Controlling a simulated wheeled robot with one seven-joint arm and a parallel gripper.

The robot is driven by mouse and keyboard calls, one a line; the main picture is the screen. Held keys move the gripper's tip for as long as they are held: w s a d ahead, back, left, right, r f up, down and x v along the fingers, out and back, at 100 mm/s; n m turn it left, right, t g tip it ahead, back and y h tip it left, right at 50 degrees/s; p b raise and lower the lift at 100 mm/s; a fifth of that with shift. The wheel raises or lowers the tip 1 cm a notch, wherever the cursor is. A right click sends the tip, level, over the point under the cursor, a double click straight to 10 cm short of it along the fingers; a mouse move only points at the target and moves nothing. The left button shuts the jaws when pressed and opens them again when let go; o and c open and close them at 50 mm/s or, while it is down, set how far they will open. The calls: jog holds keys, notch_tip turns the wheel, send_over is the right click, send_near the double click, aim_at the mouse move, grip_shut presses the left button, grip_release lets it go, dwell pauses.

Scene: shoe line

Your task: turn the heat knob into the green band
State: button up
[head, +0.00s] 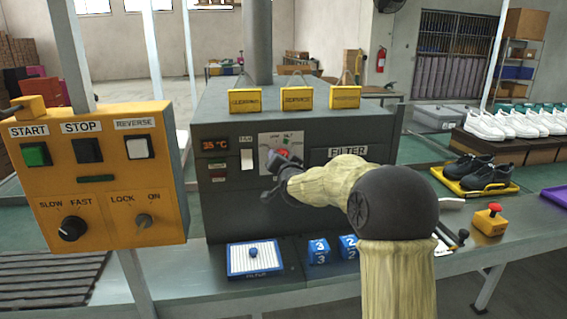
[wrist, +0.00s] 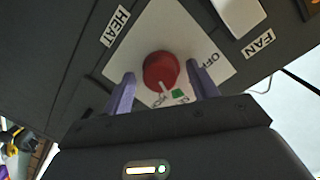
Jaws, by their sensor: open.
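The heat knob (wrist: 161,69) is round and red with a white pointer line, on a white plate (wrist: 150,30) beside the HEAT label (wrist: 115,26). In the wrist view the pointer aims down and slightly right, and the green band (wrist: 178,95) lies just right of its tip. My gripper (wrist: 160,70) is open, with one purple finger on each side of the knob and a gap showing on both sides. In the head view my gripper (head: 272,176) is at the dark machine's front, partly covering the plate (head: 281,141); the pointer cannot be read there.
The FAN label (wrist: 259,42) and a white switch (wrist: 238,14) are close to the plate. A yellow control box (head: 100,200) stands left of the machine (head: 225,215). A blue-edged tray (head: 235,262) and blue numbered blocks (head: 318,250) are on the bench below.

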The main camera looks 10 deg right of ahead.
jog(key=shift+s, duration=0.1)
jog(key=s+r, duration=0.1)
jog(key=s, duration=1.6)
jog(key=shift+a+r+b, duration=0.15)
jog(key=shift+r+b, duration=0.2)
jog(key=shift+b, duration=0.1)
jog(key=s+f+n+g, duration=0.2)
jog(key=s+f+g, duration=0.25)
jog(key=f, duration=0.35)
jog(key=s+f+n+g, duration=0.25)
jog(key=s+f, duration=0.25)
jog(key=f, duration=0.3)
jog(key=s+f+n+g, duration=0.3)
jog(key=s+f+g, duration=0.5)
jog(key=s, duration=0.6)
notch_tip(320, 180, up, 23)
jog(key=p, duration=2.4)
jog(key=shift+d+t, duration=0.25)
jog(key=shift+t, duration=0.15)
jog(key=shift+w+f, duration=0.1)
jog(key=shift+f, duration=0.05)
